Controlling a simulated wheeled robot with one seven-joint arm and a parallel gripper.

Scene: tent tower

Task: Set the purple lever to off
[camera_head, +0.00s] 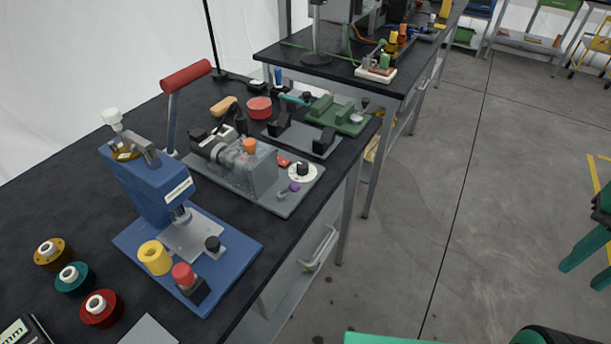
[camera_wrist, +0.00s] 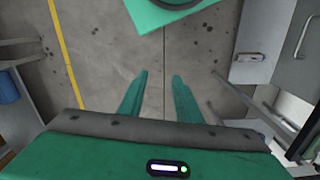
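A small purple lever (camera_head: 294,187) sits on the front right part of a grey machine's base plate (camera_head: 275,203), in the head view. It lies beside a white round dial with a black knob (camera_head: 302,172). The lever is small, and its exact setting cannot be read. My gripper shows in the wrist view (camera_wrist: 159,76) with its two green fingers apart and nothing between them, over bare floor. In the head view green finger parts show at the right edge, far from the table and the lever. The lever is not in the wrist view.
A blue press (camera_head: 160,190) stands on the black table (camera_head: 60,195) left of the grey machine. Rings in several colours (camera_head: 72,279) lie front left. A green device (camera_head: 340,115) and a second table (camera_head: 285,52) are behind. The floor (camera_head: 420,200) to the right is clear.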

